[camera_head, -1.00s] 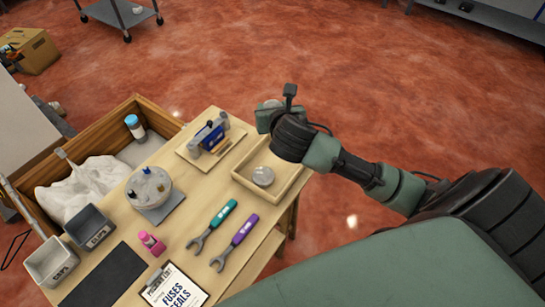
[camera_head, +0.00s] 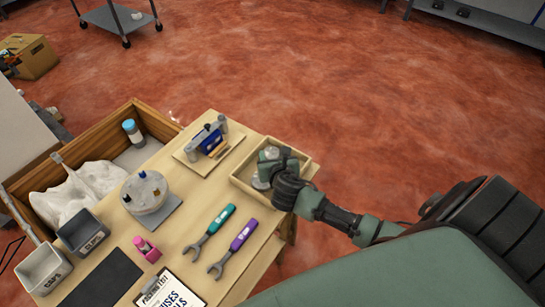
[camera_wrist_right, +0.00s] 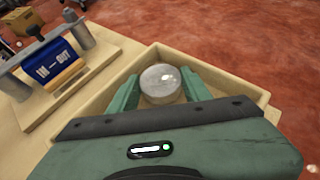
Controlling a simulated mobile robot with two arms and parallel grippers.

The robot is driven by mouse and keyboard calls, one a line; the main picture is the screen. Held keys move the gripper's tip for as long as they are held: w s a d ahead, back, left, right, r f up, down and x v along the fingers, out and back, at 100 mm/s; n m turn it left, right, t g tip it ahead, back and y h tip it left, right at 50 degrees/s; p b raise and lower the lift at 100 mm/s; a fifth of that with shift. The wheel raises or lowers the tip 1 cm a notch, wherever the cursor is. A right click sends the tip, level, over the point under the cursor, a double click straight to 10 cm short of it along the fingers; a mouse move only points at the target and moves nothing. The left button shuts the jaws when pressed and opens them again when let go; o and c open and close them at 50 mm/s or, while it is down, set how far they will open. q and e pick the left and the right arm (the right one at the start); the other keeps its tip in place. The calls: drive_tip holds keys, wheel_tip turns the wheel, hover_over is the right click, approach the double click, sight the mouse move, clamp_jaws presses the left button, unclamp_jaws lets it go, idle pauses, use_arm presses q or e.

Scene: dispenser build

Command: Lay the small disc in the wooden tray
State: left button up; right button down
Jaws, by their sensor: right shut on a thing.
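The wooden tray (camera_head: 241,183) is a shallow pale box at the table's right edge; it also shows in the wrist view (camera_wrist_right: 239,86). My right gripper (camera_head: 270,163) is over the tray, pointing down. In the wrist view its green fingers (camera_wrist_right: 160,90) stand on either side of a small clear disc (camera_wrist_right: 160,83) and are shut on it. In the head view a pale round piece (camera_head: 260,182) shows in the tray beneath the gripper, partly covered. I cannot tell whether this is the held disc or another one under it. My left gripper is not in view.
A blue fixture on a board (camera_head: 208,140) stands left of the tray. A round holder with small knobs (camera_head: 146,191), two wrenches (camera_head: 232,243), a pink bottle (camera_head: 147,248), grey bins (camera_head: 84,231) and a clipboard (camera_head: 170,292) fill the table. Open floor lies beyond the tray.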

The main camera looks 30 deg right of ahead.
drive_tip(key=shift+f, duration=0.25)
drive_tip(key=shift+f, duration=0.15)
drive_tip(key=c, duration=0.9)
unclamp_jaws()
drive_tip(key=shift+c, duration=0.2)
drive_tip(key=shift+s+a+r, duration=0.1)
drive_tip(key=shift+s+r, duration=0.1)
drive_tip(key=shift+s, duration=0.05)
drive_tip(key=v, duration=1.1)
drive_tip(key=shift+s+r+p, duration=0.15)
drive_tip(key=shift+s+p, duration=0.1)
drive_tip(key=shift+p, duration=0.05)
